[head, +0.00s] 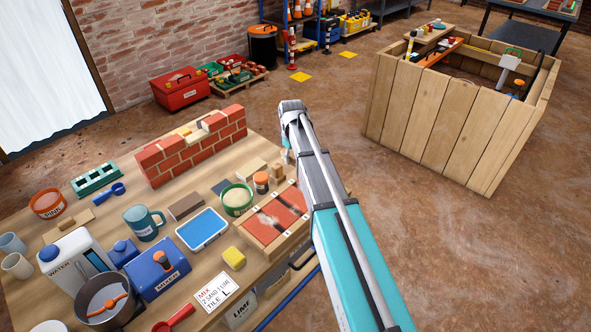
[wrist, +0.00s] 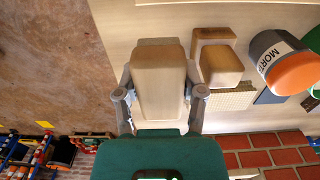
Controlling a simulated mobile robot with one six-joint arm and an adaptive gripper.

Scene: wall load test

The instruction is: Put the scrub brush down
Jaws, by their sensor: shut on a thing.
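In the wrist view my gripper (wrist: 160,94) has one finger on each side of a pale wooden block-shaped thing, which I take to be the scrub brush (wrist: 160,75). Its bristles are not clearly visible. It is over the table's edge area, and I cannot tell whether it touches the tabletop (wrist: 110,20). In the head view my arm hides the brush and most of my gripper at the table's far right edge. The tabletop also shows in the head view (head: 119,181).
Close beside the brush are a wooden block (wrist: 218,55) and an orange-lidded mortar jar (wrist: 285,65). The small brick wall (head: 192,150) stands to the left. A red-tiled box (head: 273,222) and a yellow sponge (head: 233,256) lie nearer. A wooden crate (head: 430,125) stands on the floor at right.

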